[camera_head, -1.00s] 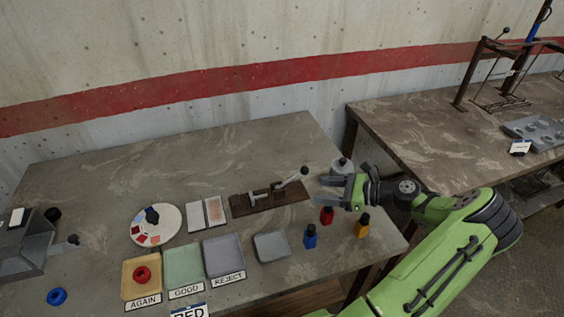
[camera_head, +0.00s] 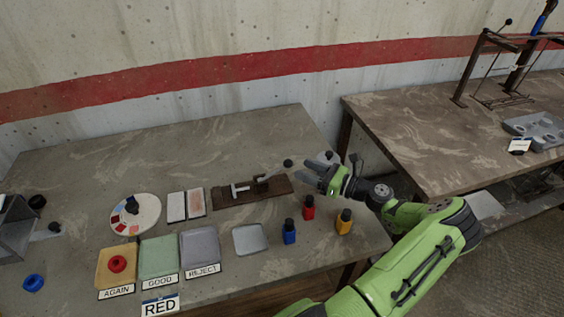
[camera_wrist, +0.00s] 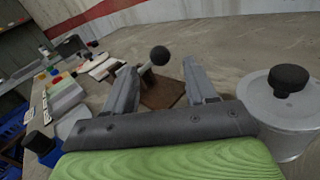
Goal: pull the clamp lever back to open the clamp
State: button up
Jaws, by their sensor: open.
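The clamp (camera_head: 262,185) sits on a dark brown board (camera_head: 225,199) on the grey bench. Its lever ends in a dark round knob (camera_head: 288,162), raised above the board's right part. My gripper (camera_head: 312,166) is open and empty, just right of the knob in the head view, fingers pointing left toward it. In the wrist view, the knob (camera_wrist: 159,55) shows in the gap between and beyond my two fingertips (camera_wrist: 158,72). The fingers do not appear to touch the lever. The lower lever and the clamp are partly hidden in the wrist view.
A grey pot with a black knob (camera_wrist: 285,100) stands close beside my gripper, right in the wrist view. Red (camera_head: 309,208), blue (camera_head: 289,232) and yellow (camera_head: 344,222) bottles stand in front of my gripper. The bench behind the clamp is clear.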

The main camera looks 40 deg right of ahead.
aim_at(275, 172)
jog(key=x, duration=0.8)
jog(key=shift+w+b, duration=0.35)
jog(key=shift+b, duration=0.05)
grip_shut()
